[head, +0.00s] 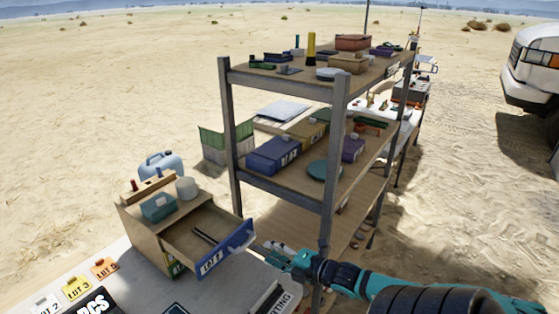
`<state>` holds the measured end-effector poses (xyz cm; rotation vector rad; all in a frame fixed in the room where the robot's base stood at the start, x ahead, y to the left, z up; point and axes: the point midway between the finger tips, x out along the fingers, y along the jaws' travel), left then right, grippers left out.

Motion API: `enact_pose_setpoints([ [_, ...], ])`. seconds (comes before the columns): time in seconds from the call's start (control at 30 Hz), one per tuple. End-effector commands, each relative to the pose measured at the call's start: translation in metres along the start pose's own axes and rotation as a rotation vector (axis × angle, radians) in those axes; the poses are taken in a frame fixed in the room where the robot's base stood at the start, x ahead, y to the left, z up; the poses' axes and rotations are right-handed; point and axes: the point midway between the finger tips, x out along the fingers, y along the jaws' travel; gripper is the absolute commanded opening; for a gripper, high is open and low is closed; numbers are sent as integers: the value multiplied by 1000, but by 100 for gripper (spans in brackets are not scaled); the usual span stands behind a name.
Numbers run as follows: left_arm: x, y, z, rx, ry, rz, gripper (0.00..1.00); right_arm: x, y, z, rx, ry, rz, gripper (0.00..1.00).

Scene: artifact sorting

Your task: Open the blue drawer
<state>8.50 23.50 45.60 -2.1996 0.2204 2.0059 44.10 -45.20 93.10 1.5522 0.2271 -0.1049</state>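The blue drawer (240,242) is pulled out of a small wooden cabinet (147,236) on the table at the lower left. A dark slim item (205,237) lies inside the drawer. My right gripper (265,249) is at the right end of the blue front, with its fingertips close to or touching it. Whether the fingers are closed on anything is too small to tell. My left gripper is not in view.
A teal box (158,207) and a white cup (187,188) stand on the cabinet. Lot cards (78,288) lie on the table (215,290) at left. A tall metal-legged shelf (228,120) with several boxes stands behind my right gripper. A blue jug (165,165) is behind the cabinet.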

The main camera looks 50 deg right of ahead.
Motion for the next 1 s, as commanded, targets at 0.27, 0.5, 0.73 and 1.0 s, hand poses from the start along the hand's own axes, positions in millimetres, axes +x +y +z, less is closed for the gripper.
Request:
enact_pose_setpoints([
  [0.27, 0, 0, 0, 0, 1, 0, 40, -20, 0, 0, -1, 1, 0, 34],
  [0.5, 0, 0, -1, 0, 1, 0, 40, -20, 0, 0, -1, 0, 0, 34],
  [0.73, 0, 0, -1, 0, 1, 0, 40, -20, 0, 0, -1, 0, 0, 34],
  [1.0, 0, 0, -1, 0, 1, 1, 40, -21, -23, -24, 115, -11, -89, 34],
])
